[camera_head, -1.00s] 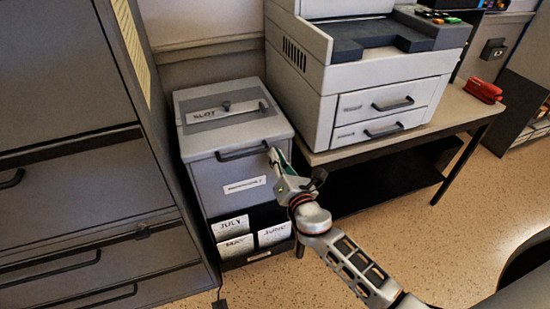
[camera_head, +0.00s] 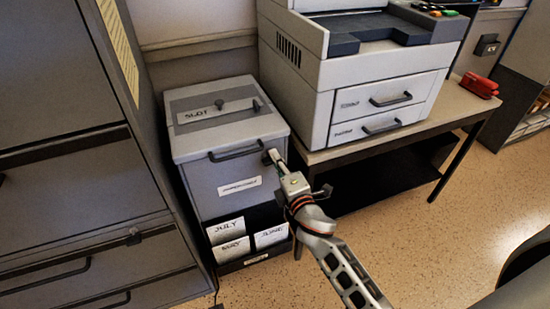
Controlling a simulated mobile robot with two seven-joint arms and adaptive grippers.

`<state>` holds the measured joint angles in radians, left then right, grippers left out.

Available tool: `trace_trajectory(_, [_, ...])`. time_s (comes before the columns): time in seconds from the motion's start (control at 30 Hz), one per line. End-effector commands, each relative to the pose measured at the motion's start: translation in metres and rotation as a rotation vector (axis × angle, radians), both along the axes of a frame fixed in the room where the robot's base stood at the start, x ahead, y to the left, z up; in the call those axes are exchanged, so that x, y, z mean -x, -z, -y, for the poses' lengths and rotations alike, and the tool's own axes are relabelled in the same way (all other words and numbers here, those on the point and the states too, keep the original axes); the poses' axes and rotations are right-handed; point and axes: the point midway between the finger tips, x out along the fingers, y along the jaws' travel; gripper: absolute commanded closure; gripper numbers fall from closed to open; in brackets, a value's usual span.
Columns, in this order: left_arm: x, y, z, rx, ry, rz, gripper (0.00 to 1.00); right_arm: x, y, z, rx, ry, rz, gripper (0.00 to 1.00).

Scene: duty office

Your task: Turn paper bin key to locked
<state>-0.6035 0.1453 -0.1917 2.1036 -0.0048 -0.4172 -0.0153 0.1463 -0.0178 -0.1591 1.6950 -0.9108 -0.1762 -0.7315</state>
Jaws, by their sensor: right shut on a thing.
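The paper bin (camera_head: 210,178) is a grey box with a slot plate (camera_head: 217,111) on its lid and a dark handle (camera_head: 236,152) on its upper front. My right gripper (camera_head: 271,158) is at the upper right of the bin's front face, just right of the handle. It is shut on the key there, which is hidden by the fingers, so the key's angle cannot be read. My left gripper is not in view.
A printer (camera_head: 350,75) stands on a table (camera_head: 450,107) to the right, close to my right arm. A red stapler (camera_head: 479,85) lies on the table. Grey drawers (camera_head: 70,190) stand close on the left. Paper cards (camera_head: 227,231) sit in a dark tray at the bin's base.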

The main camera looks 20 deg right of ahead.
Motion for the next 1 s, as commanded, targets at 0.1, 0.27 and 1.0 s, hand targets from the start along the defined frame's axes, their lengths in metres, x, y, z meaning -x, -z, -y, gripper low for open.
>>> trace_trajectory(0.1, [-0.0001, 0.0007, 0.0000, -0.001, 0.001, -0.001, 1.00, 0.0003, 0.0021, 0.0001, -0.061, 0.000, -0.004, 1.00])
trace_trajectory(0.27, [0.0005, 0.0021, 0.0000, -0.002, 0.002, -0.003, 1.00, 0.0003, 0.0028, 0.0002, -0.114, 0.000, -0.005, 1.00])
trace_trajectory(1.0, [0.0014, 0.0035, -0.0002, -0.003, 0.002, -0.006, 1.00, 0.0002, 0.0034, 0.0001, -0.147, 0.000, -0.006, 0.76])
